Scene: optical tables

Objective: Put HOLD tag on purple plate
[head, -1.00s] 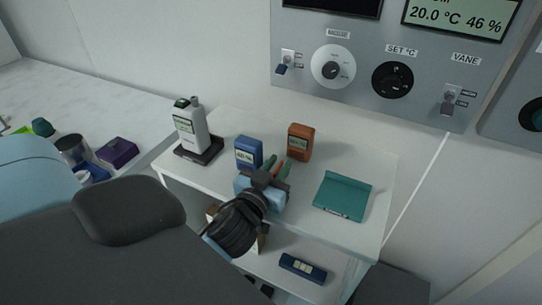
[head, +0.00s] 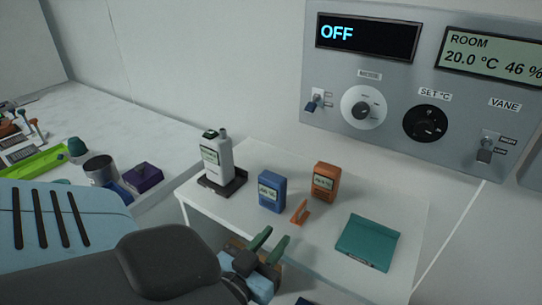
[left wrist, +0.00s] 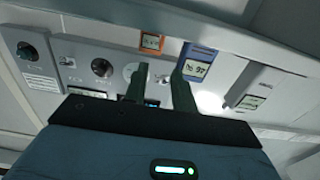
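A small orange upright piece (head: 300,211), possibly the HOLD tag, stands on the white shelf top between the blue and orange boxes and the teal tray; I can read no lettering on it. My left gripper (head: 270,243) has its green fingers apart and empty, in front of the shelf edge and nearer to me than the orange piece. The left wrist view also shows the left gripper's fingers (left wrist: 159,88) apart with nothing held. A dark purple block-like thing (head: 143,178), perhaps the purple plate, lies on the left table. My right gripper is not in view.
A blue box (head: 272,191), an orange box (head: 325,182), a white bottle (head: 216,156) on a dark tray and a teal tray (head: 367,243) are on the shelf top. A dark cup (head: 101,170) and a lime-green tray (head: 35,163) are on the left table. A control panel is above.

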